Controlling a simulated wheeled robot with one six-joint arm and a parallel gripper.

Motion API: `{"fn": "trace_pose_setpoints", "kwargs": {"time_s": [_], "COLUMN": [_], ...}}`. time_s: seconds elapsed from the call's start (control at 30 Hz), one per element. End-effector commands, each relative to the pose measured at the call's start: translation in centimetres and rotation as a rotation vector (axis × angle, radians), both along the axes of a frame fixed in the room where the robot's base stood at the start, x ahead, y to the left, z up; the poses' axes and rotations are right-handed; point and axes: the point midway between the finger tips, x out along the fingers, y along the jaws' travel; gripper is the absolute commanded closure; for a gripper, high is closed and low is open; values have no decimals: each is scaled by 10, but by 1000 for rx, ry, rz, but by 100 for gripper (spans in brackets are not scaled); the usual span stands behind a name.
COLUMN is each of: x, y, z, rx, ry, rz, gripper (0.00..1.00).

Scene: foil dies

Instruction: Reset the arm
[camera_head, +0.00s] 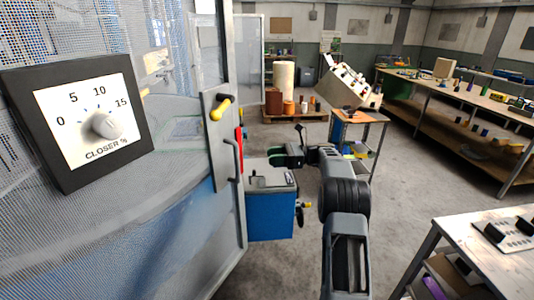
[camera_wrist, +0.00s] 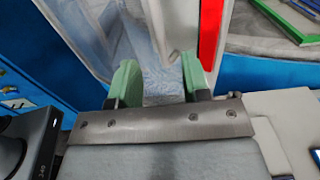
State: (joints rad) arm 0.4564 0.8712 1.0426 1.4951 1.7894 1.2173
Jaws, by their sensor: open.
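My gripper (camera_head: 288,148) is out in front of me at the middle of the head view, at the end of my dark grey arm. Its two green fingers stand apart in the wrist view (camera_wrist: 160,80), with nothing between them. The gripper overlaps the top of a blue cabinet (camera_head: 270,217) in that view; I cannot tell the gap.
A mesh door (camera_head: 150,220) with a closer dial (camera_head: 92,116) fills the left side. A small trolley (camera_head: 366,132) stands behind my arm. A long workbench (camera_head: 460,100) and a near table (camera_head: 470,230) stand at the right. Grey floor (camera_head: 400,200) is open between them.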

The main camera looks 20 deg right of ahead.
Motion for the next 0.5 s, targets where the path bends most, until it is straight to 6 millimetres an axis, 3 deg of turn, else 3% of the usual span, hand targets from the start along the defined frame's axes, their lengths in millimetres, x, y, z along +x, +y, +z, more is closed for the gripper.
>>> {"fn": "trace_pose_setpoints", "kwargs": {"time_s": [0.27,0.4,0.5], "x": [4,5,-13], "y": [-1,-2,0], "z": [-3,-53,-91], "rx": [-39,-205,-402], "ry": [-80,-134,-174], "rz": [-22,-51,-22], "gripper": [57,57,57]}}
